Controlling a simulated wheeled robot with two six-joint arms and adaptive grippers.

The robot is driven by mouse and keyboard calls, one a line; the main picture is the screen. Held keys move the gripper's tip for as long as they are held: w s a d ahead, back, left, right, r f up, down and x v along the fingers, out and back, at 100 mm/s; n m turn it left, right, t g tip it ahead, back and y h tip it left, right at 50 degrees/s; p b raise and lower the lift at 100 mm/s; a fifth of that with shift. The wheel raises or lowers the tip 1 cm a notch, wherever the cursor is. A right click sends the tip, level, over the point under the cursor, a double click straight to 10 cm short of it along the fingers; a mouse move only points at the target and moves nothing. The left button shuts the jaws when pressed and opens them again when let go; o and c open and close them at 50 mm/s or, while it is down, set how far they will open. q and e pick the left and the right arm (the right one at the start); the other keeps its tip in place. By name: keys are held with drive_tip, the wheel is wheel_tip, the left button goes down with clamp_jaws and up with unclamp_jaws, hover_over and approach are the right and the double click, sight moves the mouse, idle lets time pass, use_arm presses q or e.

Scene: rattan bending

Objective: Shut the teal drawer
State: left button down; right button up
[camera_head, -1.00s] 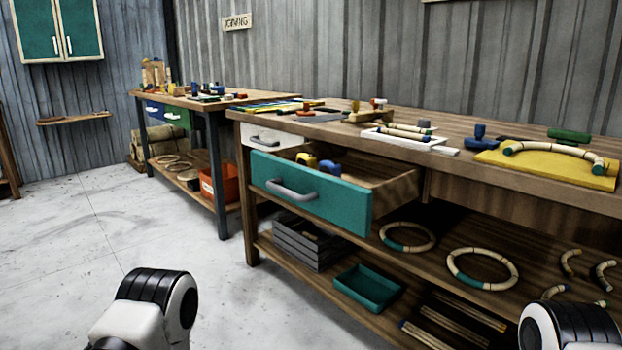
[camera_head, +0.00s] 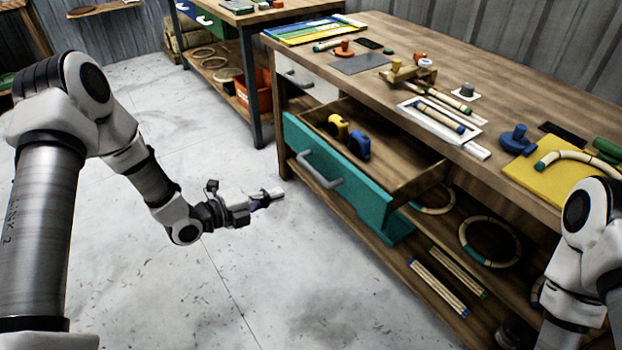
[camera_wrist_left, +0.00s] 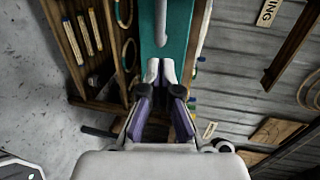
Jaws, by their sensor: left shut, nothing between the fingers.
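The teal drawer (camera_head: 369,203) stands pulled out from the workbench, its inside visible from above. Its grey handle (camera_head: 320,170) is on the front face. Inside lie a yellow item (camera_head: 338,127) and a blue item (camera_head: 357,145). My left gripper (camera_head: 272,195) is shut and empty, out in front of the drawer, apart from it and left of the handle in the head view. In the left wrist view, the shut fingertips (camera_wrist_left: 163,72) point toward the teal front (camera_wrist_left: 180,45) and the handle (camera_wrist_left: 161,22). My right arm shows at the right edge; its gripper is out of view.
The workbench top (camera_head: 390,40) holds a yellow board (camera_head: 535,185), a white tray (camera_head: 440,117) and small tools. A white drawer (camera_head: 305,80) beside the teal one is shut. The lower shelf holds rattan rings and sticks (camera_head: 440,285). The floor before the drawer is clear.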

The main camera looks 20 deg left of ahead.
sight(320, 181)
use_arm(q)
drive_tip(key=x, duration=1)
drive_tip(key=shift+w+d, duration=0.3)
drive_tip(key=shift+f, duration=0.1)
use_arm(e)
drive_tip(key=shift+f, duration=0.1)
